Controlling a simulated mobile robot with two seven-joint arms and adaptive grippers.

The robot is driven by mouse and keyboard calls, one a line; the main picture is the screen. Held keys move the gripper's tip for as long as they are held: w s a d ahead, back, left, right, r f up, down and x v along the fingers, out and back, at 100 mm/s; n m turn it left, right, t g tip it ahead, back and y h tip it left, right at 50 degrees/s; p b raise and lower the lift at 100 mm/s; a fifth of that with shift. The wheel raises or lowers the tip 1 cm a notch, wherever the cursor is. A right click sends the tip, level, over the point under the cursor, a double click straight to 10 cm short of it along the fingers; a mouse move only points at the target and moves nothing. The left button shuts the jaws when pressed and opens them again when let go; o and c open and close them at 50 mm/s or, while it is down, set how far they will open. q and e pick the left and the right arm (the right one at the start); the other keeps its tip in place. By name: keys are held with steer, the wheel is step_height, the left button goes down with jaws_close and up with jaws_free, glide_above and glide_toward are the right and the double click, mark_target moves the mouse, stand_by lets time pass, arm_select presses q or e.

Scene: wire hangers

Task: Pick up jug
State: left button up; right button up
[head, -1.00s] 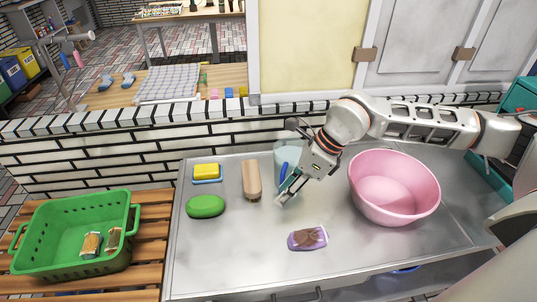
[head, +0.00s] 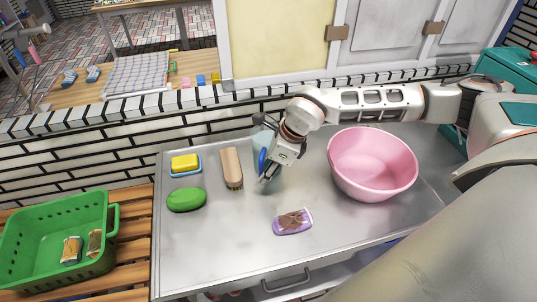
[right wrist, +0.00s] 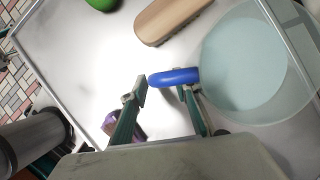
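The jug (head: 263,139) is a translucent pale-blue vessel with a blue handle (head: 262,161). It stands on the metal counter near the back wall, partly hidden behind my right gripper (head: 267,178). In the right wrist view the jug's round body (right wrist: 245,65) is at the right, and its handle (right wrist: 173,77) sticks out to the left across the fingertips. My right gripper (right wrist: 163,92) is open, its fingers apart at the handle. I cannot tell whether either finger touches it. My left gripper is not in view.
A wooden brush (head: 231,167) lies just left of the jug. A yellow sponge (head: 185,163) and a green oval item (head: 186,199) lie farther left. A pink basin (head: 372,165) stands right. A purple packet (head: 293,221) lies in front. A green basket (head: 60,240) is beside the counter.

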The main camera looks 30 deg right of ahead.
jaws_close()
steer(key=shift+w, duration=0.15)
steer(key=shift+r, duration=0.2)
